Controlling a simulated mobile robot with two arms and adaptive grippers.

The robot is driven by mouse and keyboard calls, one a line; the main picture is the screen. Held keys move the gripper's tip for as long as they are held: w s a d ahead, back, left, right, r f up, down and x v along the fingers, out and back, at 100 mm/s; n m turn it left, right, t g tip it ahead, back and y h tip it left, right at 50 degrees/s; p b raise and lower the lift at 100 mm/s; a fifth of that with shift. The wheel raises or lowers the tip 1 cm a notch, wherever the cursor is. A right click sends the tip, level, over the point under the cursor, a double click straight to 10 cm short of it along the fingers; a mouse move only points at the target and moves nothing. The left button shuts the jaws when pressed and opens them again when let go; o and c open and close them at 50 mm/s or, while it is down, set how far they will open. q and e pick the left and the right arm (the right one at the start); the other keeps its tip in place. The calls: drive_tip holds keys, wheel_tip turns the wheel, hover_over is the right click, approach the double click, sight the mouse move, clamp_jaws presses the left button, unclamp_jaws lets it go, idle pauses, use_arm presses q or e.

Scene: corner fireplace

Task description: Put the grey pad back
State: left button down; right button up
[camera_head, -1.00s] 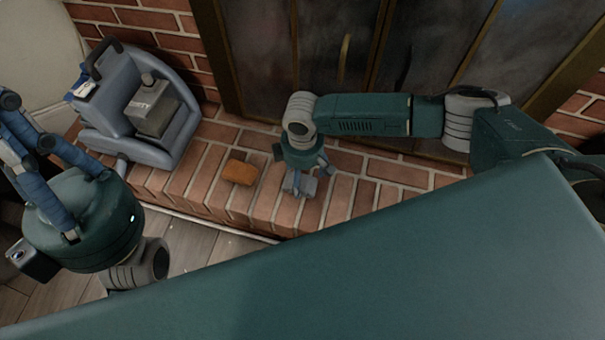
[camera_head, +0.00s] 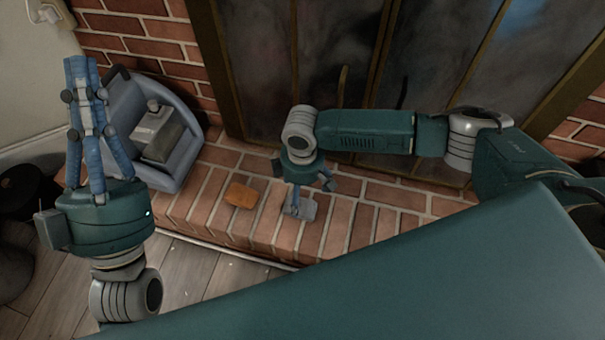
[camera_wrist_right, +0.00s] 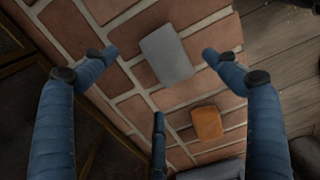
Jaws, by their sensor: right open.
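The grey pad (camera_head: 307,208) lies flat on the brick hearth below my right gripper (camera_head: 311,198). In the right wrist view the pad (camera_wrist_right: 167,54) shows between the spread fingertips of that gripper (camera_wrist_right: 160,58), with visible space on both sides. The right gripper is open and holds nothing; its height above the pad is hard to judge. My left gripper (camera_head: 84,75) is at the left of the head view, away from the pad, its blue fingers pointing up the picture. Its fingers overlap, so its opening is unclear.
An orange-brown block (camera_head: 241,195) lies on the hearth left of the pad. A grey-blue container (camera_head: 180,170) with a grey box (camera_head: 157,135) in it stands further left. Dark glass fireplace doors (camera_head: 330,60) rise behind. The hearth's front edge drops to a wooden floor (camera_head: 190,280).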

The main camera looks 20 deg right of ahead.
wheel_tip(320, 180, up, 4)
drive_tip(key=shift+f+p, duration=0.15)
drive_tip(key=shift+p, duration=0.65)
drive_tip(key=s+a+r+t+y+p, duration=0.15)
drive_tip(key=a+r+y, duration=0.3)
drive_tip(key=a, duration=0.55)
drive_tip(key=s+a+r+t+y, duration=0.1)
drive_tip(key=a+r+t+y, duration=0.3)
drive_tip(key=a, duration=0.7)
use_arm(q)
drive_tip(key=w+f+g+y, duration=0.1)
drive_tip(key=w+f+g, duration=0.2)
drive_tip(key=f, duration=0.5)
drive_tip(key=w+f+g+y, duration=0.2)
drive_tip(key=f+g, duration=0.3)
drive_tip(key=f, duration=0.3)
drive_tip(key=shift+w+a+f+g, duration=0.15)
drive_tip(key=shift+w+f+g, duration=0.25)
drive_tip(key=shift+w, duration=0.45)
use_arm(e)
wheel_tip(320, 180, up, 23)
drive_tip(key=m+t+h, duration=0.5)
drive_tip(key=m+t, duration=0.4)
drive_tip(key=t, duration=0.3)
hover_over(303, 201)
drive_tip(key=w+a, duration=0.1)
drive_tip(key=a, duration=0.1)
drive_tip(key=shift+w+d+f+y, duration=0.15)
drive_tip(key=shift+w+d+y, duration=0.05)
drive_tip(key=shift+d+y, duration=0.05)
